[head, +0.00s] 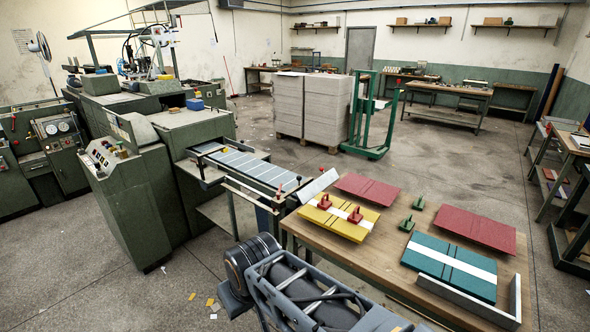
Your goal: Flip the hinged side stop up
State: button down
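The feeder machine (140,190) is a large green unit on the left. Its feed bed (240,165) runs out to the right, carrying a row of pale grey-blue strips. My arm (300,290) shows at the bottom centre. My gripper is not in view.
A wooden table (390,268) at front right holds yellow, red and teal boards, small red and green blocks, and a grey L-shaped rail (470,300). Board stacks (325,110) and a green pallet truck (368,125) stand behind.

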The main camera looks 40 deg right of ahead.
aim_at(304, 194)
jog(key=u, duration=0.3)
jog(key=i, duration=1.85)
jog(key=z, duration=0.45)
jog(key=i, duration=1)
jog(key=z, duration=1.6)
jog(key=i, duration=0.7)
jog(key=z, duration=0.6)
